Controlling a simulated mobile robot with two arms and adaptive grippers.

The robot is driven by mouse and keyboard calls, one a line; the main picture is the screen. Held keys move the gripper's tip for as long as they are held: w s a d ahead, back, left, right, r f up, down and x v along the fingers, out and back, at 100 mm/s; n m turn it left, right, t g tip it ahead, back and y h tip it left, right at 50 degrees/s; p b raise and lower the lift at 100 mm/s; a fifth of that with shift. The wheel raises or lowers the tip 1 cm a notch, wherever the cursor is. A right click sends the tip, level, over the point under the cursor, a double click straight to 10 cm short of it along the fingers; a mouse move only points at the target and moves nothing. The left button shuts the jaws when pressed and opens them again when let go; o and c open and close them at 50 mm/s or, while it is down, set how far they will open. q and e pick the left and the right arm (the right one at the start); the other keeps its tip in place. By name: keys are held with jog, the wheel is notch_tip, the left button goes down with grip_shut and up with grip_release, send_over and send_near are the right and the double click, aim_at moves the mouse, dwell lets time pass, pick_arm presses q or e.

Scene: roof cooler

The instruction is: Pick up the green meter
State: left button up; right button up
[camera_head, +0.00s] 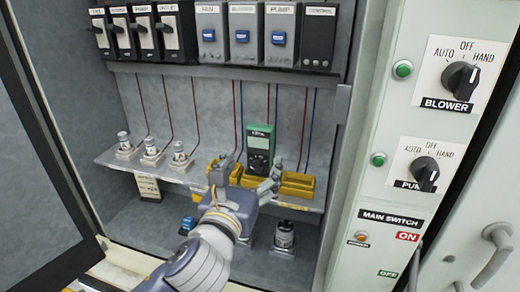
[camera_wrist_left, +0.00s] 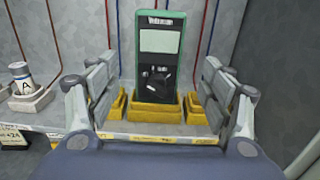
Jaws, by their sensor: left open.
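The green meter (camera_head: 260,144) has a black face and a pale screen. It stands upright in a yellow holder on the grey shelf inside the cabinet, against the back wall. In the left wrist view the meter (camera_wrist_left: 159,50) stands in the middle, between the two fingers and beyond them. Its bottom is hidden by the yellow holder (camera_wrist_left: 155,109). My left gripper (camera_head: 245,172) is open and empty, just in front of the meter. Its spread fingers also show in the left wrist view (camera_wrist_left: 160,98). My right gripper is not in view.
Yellow bins (camera_head: 298,184) flank the meter on the shelf (camera_head: 110,159). Several small fuses (camera_head: 152,150) stand on the shelf's left part. Thin red and blue wires hang behind. Breakers (camera_head: 240,34) line the top. The door (camera_head: 35,150) is at left; a switch panel (camera_head: 425,120) is at right.

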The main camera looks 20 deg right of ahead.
aim_at(258, 153)
pick_arm(q)
jog(key=shift+x, duration=0.85)
jog(key=shift+w+d+r+p, duration=0.15)
jog(key=shift+w+d+p, duration=0.1)
jog(key=shift+w+p, duration=0.25)
jog(key=p+x, duration=0.1)
jog(key=x, duration=0.2)
jog(key=shift+w, duration=0.15)
jog(key=shift+w+d, duration=0.3)
jog(key=shift+w, duration=0.15)
jog(key=c, duration=1.5)
